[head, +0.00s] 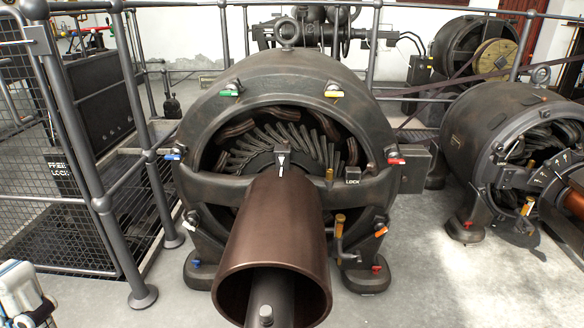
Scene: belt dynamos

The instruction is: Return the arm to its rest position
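A part of my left arm, white with blue bands, shows at the lower left edge in the head view. Its gripper is not visible, and nothing of my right arm or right gripper shows. The large dark dynamo (285,85) stands in the middle, with a brown copper-coloured cylinder (270,225) sticking out towards me on a grey shaft (268,300). My visible arm part is apart from the dynamo.
Grey railings (125,225) run along the left and behind. A second dynamo (490,125) stands at the right, and a third machine (478,55) is behind it. A black cabinet (98,95) stands at the left. Pale floor (450,290) is clear at the front right.

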